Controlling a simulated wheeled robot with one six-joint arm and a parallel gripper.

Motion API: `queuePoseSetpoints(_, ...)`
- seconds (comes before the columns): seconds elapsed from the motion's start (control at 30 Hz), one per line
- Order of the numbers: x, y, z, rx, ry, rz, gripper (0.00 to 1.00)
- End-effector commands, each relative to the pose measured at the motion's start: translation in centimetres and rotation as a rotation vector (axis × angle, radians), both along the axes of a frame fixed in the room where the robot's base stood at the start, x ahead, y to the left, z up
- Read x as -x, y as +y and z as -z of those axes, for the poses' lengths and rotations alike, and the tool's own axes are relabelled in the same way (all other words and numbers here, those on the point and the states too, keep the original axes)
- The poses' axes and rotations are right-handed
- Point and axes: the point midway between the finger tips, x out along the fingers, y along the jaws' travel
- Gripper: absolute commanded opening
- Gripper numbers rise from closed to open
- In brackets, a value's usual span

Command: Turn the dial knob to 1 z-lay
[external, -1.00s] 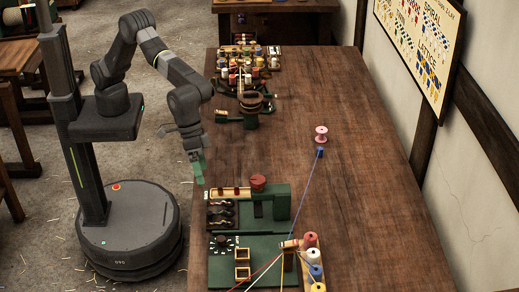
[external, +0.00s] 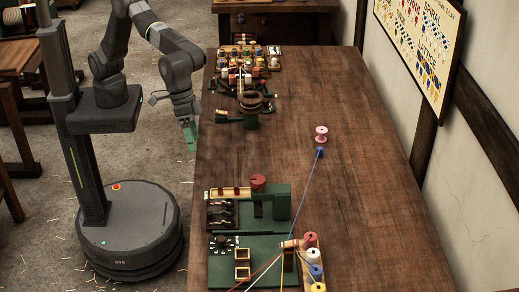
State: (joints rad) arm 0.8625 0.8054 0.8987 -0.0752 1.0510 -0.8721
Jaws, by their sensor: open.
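A round dark dial knob (external: 223,244) with pale marks around it sits on the green machine panel (external: 262,243) at the near left of the workbench. Its setting is too small to read. My gripper (external: 191,146) points down with green fingertips beside the bench's left edge, well behind the dial and apart from it. It is open and nothing shows between the fingers.
A green unit with a red knob (external: 258,183) stands just behind the dial panel. Coloured spools (external: 312,255) and taut yarns are to its right. A pink spool (external: 321,134) stands mid-bench. More bobbins (external: 240,65) are at the back left. The bench's right side is clear.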

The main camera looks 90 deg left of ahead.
Motion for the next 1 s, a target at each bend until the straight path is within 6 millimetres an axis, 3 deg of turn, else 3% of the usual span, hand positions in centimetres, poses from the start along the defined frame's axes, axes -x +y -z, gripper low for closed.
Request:
queuePoseSetpoints(0.03, 0.0, 0.0, 0.0, 0.0, 0.0, 0.0, 0.78)
queuePoseSetpoints(0.17, 0.0, 0.0, 0.0, 0.0, 0.0, 0.0, 0.53)
queuePoseSetpoints(0.3, -0.1, -0.3, 0.9, -0.008, -0.01, 0.024, 0.5)
queuePoseSetpoints(0.37, -0.3, -0.8, 2.4, -0.024, -0.031, 0.073, 0.5)
queuePoseSetpoints(0.6, -1.7, -4.4, 12.0, -0.15, -0.197, 0.455, 0.5)
queuePoseSetpoints(0.7, -2.0, -5.7, 15.0, -0.197, -0.257, 0.597, 0.5)
queuePoseSetpoints(0.8, -2.3, -6.4, 16.9, -0.229, -0.298, 0.693, 0.5)
queuePoseSetpoints(1.0, -2.6, -7.0, 18.3, -0.248, -0.318, 0.746, 0.5)
